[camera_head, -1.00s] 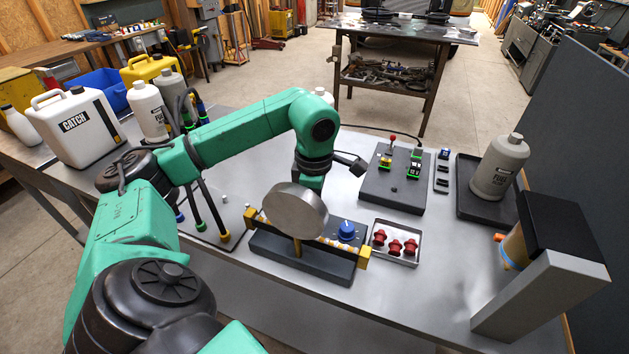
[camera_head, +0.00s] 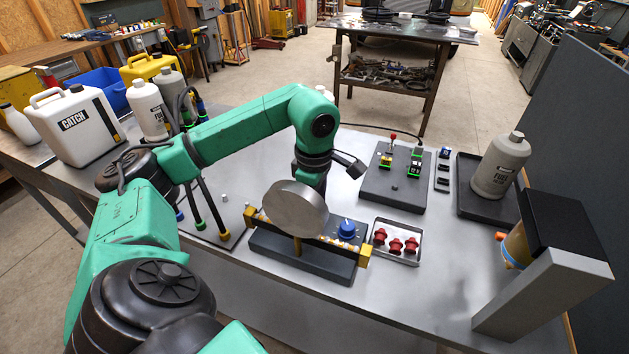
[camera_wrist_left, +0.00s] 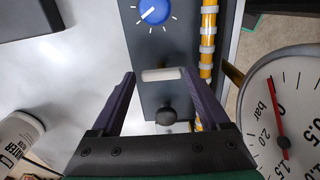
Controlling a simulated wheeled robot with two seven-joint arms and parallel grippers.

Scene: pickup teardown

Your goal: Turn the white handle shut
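The white handle (camera_wrist_left: 163,75) is a short pale bar on the dark grey block (camera_wrist_left: 172,45) in the left wrist view. My left gripper (camera_wrist_left: 159,74) is open, with one dark finger on each side of the handle and gaps between. How far the fingertips are above the block is hard to tell. A dark round knob (camera_wrist_left: 166,116) lies closer to the palm. In the head view the round gauge (camera_head: 297,209) hides the handle and my left gripper. My right gripper is not in view.
A blue dial (camera_head: 347,230) and a yellow pipe with white bands (camera_wrist_left: 208,40) are on the same block. The gauge face (camera_wrist_left: 285,115) is close to the right finger. A tray with red valves (camera_head: 396,242) stands right of the block. Free metal tabletop (camera_head: 460,245) lies farther right.

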